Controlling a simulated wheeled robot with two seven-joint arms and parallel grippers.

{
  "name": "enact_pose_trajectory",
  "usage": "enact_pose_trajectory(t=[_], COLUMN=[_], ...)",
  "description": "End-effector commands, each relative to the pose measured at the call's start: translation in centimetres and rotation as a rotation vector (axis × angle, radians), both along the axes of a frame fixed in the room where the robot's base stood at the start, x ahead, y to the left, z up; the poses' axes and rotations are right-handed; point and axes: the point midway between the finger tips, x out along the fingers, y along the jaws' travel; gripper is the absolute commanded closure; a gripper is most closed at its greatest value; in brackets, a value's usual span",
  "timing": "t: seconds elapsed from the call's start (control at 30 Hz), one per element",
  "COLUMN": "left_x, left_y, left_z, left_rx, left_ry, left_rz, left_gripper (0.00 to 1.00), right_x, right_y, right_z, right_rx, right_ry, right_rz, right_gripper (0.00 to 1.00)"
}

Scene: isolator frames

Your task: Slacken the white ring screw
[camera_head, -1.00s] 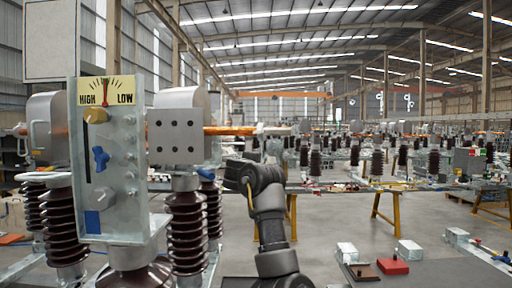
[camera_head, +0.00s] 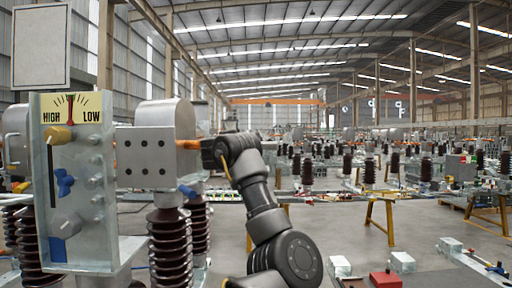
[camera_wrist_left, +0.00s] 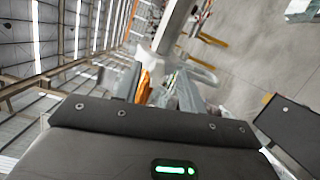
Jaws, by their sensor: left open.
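In the left wrist view, a white loop (camera_wrist_left: 203,72) on a pale post shows just beyond my left gripper (camera_wrist_left: 160,88). It may be the white ring screw; its outline is partly covered by the fingers. The gripper is open, with an orange piece showing near its fingers. I cannot tell whether it touches the loop. In the head view, one dark arm of mine (camera_head: 258,185) rises from the bottom middle. Its wrist (camera_head: 228,148) is beside the orange rod (camera_head: 187,144), and its fingertips are not clear there. I see no clear ring screw in the head view.
A metal panel with a HIGH/LOW dial (camera_head: 72,107), yellow knob and blue handle stands at left. A grey block with holes (camera_head: 148,158) sits above brown ribbed insulators (camera_head: 170,245). Yellow trestles (camera_head: 378,220) and a red box (camera_head: 385,279) stand right. Open floor lies between.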

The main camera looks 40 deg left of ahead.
Motion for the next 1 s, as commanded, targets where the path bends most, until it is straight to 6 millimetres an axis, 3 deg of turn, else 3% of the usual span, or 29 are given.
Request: enact_pose_trajectory(t=[0.13, 0.4, 0.7, 1.0], left_x=[-0.27, -0.24, -0.16, -0.13], left_y=[1.03, 1.09, 0.98, 0.92], left_z=[0.09, 0.04, 0.02, -0.09], left_rx=[0.0, 0.001, 0.001, -0.029], left_ry=[-0.001, -0.001, 0.0, -0.012], left_rz=[0.011, 0.011, 0.009, 0.008], left_gripper=[0.6, 0.61, 1.0, 1.0], right_x=[0.13, -0.13, -0.18, -0.18], right_y=[-0.07, -0.04, 0.22, 0.49], right_z=[0.17, 0.15, 0.14, -0.22], right_rx=[-0.001, 0.0, 0.003, 0.006], right_ry=[-0.002, 0.001, 0.003, 0.002], right_rz=[0.0, 0.0, -0.001, -0.001], right_gripper=[0.64, 0.64, 0.64, 0.64])
